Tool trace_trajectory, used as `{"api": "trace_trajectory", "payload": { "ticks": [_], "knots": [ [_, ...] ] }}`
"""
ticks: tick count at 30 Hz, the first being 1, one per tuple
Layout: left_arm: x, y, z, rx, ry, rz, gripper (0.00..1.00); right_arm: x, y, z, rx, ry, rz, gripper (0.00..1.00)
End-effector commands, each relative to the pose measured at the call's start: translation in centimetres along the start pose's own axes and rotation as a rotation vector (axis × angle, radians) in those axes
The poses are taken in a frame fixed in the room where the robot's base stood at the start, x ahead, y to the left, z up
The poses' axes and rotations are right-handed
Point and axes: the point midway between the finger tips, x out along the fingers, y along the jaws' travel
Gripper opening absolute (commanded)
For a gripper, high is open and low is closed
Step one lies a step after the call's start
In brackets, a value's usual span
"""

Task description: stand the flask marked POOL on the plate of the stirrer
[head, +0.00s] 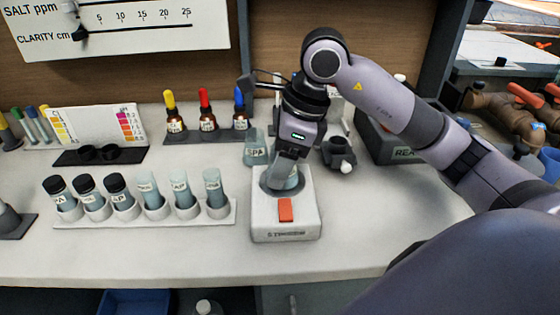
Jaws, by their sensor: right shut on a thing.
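The stirrer (268,222) is a white box with an orange switch on its front and a round dark plate (267,188) on top. My right gripper (285,172) is over the plate, pointing down, shut on a flask (296,182) of bluish glass. The gripper hides most of this flask, and its marking cannot be read. It is at the plate, but I cannot tell whether its base touches it. A second flask marked SPA (256,151) stands behind the stirrer, to the left of the gripper. My left gripper is not in view.
A white rack (150,215) with several vials stands to the left. Dropper bottles (206,112) stand behind it in a row. A dark holder (340,150) and a grey box (390,140) are to the right. The counter (400,220) right of the stirrer is clear.

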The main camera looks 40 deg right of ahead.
Motion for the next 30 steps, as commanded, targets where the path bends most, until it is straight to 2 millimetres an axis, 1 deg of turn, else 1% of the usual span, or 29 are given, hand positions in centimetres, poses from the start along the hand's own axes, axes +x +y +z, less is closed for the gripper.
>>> {"api": "trace_trajectory", "payload": {
  "ticks": [1, 20, 21, 22, 24, 30],
  "knots": [
    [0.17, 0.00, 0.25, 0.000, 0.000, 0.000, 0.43, 1.18, 0.35, -0.52, 0.001, 0.024, 0.020, 0.10],
    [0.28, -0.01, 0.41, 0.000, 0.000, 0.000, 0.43, 1.42, 0.36, -0.65, 0.002, 0.028, 0.022, 0.10],
    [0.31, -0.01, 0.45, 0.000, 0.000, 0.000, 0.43, 1.47, 0.36, -0.66, 0.002, 0.028, 0.022, 0.03],
    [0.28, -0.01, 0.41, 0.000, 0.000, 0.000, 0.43, 1.41, 0.36, -0.65, 0.002, 0.028, 0.022, 0.68],
    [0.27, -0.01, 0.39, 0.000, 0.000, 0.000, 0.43, 1.39, 0.34, -0.64, 0.002, 0.027, 0.021, 0.88],
    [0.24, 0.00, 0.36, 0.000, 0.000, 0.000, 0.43, 1.35, 0.31, -0.66, 0.003, 0.028, 0.021, 0.88]
  ]
}}
